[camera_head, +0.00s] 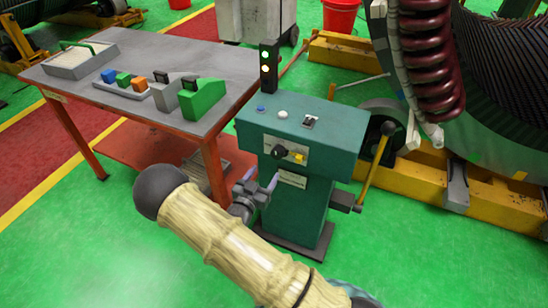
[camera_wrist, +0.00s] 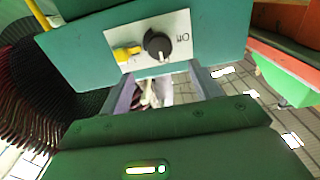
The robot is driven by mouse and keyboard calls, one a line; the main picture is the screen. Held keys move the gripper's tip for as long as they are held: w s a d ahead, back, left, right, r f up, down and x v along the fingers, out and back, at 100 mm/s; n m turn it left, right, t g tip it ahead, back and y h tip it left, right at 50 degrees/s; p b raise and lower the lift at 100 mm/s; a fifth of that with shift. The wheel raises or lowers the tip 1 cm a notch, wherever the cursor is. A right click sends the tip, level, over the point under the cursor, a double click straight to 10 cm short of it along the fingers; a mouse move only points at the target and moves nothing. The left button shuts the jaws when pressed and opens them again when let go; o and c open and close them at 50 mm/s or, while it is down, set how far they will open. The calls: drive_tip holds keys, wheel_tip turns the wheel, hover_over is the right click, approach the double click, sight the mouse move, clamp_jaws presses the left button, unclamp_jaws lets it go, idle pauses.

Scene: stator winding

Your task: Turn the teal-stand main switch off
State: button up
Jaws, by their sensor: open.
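The teal stand (camera_head: 320,200) stands at the centre of the head view. On its front is a pale panel with a black rotary knob (camera_head: 280,151) and a small yellow part (camera_head: 299,157) beside it. The wrist view shows the same black knob (camera_wrist: 157,44) and yellow part (camera_wrist: 127,53) close up, on the pale panel (camera_wrist: 178,33). My gripper (camera_head: 260,182) is in front of the stand, just below the panel. In the wrist view its two fingers (camera_wrist: 163,85) are spread apart with nothing between them, and the knob lies beyond their tips, not touched.
The stand's top carries a blue button (camera_head: 261,108), a white button (camera_head: 283,114), a small switch (camera_head: 310,122) and a light tower (camera_head: 267,68). A grey-topped orange table (camera_head: 95,95) stands at left. A yellow lever (camera_head: 375,165) and large coil (camera_head: 425,50) are at right.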

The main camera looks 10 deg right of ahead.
sight(276, 155)
drive_tip(key=x, duration=0.9)
drive_tip(key=c, duration=1)
drive_tip(key=shift+o, duration=0.2)
